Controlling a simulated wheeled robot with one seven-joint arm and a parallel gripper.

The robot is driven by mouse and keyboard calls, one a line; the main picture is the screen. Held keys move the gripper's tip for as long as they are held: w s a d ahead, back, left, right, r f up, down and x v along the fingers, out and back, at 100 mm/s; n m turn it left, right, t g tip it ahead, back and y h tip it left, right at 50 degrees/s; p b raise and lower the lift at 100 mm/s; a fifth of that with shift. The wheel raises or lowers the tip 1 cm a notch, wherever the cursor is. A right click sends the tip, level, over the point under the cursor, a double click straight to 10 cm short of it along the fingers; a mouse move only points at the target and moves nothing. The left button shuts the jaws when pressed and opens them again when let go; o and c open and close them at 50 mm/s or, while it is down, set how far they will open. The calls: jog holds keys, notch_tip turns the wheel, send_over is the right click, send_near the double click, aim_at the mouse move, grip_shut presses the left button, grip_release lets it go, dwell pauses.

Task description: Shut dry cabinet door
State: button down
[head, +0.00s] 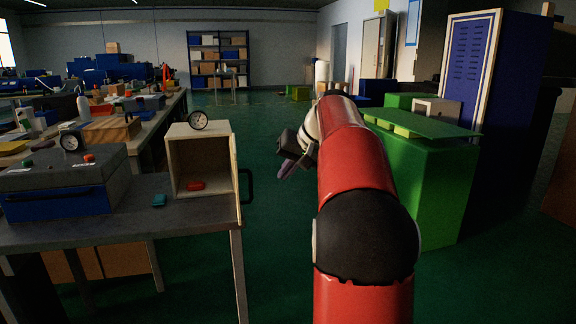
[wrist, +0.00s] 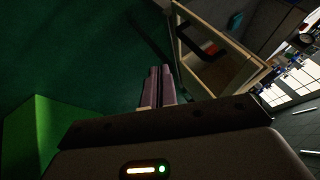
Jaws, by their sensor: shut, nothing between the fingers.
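The dry cabinet (head: 184,131) is a small beige box on the grey bench, its front open towards me. Its door (head: 236,180) stands open at the right side, seen nearly edge-on, with a black handle (head: 248,187) on its outer face. A red item (head: 195,186) lies inside. My gripper (head: 286,169) is to the right of the door and handle, apart from them, with purple fingers shut and empty. In the wrist view the shut fingers (wrist: 157,84) point towards the floor beside the beige cabinet (wrist: 213,75); the dark handle shows near it.
A gauge (head: 198,120) stands on the cabinet. A teal item (head: 159,200) lies on the bench (head: 120,219) before it. A blue-grey press unit (head: 60,190) is at left. A green cabinet (head: 430,185) stands right of my arm. Green floor between is clear.

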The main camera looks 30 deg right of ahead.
jog(key=w+a+f, duration=0.3)
jog(key=w+a, duration=0.1)
jog(key=shift+w+a+f, duration=0.25)
jog(key=shift+f, duration=0.05)
